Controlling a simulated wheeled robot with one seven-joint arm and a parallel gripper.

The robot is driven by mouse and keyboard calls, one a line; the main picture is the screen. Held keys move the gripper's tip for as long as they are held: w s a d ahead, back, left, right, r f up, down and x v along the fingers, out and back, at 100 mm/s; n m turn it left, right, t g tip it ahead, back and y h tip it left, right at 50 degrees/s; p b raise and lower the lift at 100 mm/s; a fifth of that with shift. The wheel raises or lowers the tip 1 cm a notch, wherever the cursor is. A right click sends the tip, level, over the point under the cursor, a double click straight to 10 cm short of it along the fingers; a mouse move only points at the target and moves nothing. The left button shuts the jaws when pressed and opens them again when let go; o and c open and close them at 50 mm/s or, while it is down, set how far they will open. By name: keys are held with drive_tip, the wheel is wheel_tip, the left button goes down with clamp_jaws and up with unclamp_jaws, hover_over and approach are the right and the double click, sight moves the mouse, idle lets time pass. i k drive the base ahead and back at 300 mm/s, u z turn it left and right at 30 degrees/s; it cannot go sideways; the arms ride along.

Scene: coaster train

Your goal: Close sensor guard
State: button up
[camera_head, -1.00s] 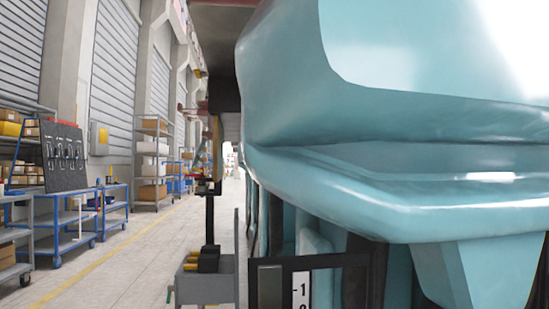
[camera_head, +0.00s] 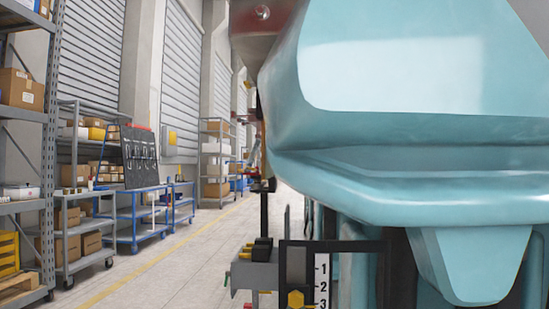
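A large pale teal coaster car body (camera_head: 420,140) fills the right half of the head view, very close. Below its left part stands a black rectangular frame (camera_head: 383,270) with a white scale plate (camera_head: 321,280) marked 1, 2, 3. A small yellow knob (camera_head: 295,299) sits left of the plate. I cannot tell whether this frame is the sensor guard, and no other part is clearly a guard. My gripper is not in view.
A grey cart with black and yellow items (camera_head: 257,251) stands left of the frame. Blue trolleys (camera_head: 140,215), a tool board (camera_head: 140,155) and grey shelving with boxes (camera_head: 50,120) line the left wall. The aisle floor (camera_head: 175,265) with its yellow line is clear.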

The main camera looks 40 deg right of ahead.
sight(256, 145)
drive_tip(key=z, duration=0.1)
drive_tip(key=k, duration=0.25)
drive_tip(key=z, duration=0.75)
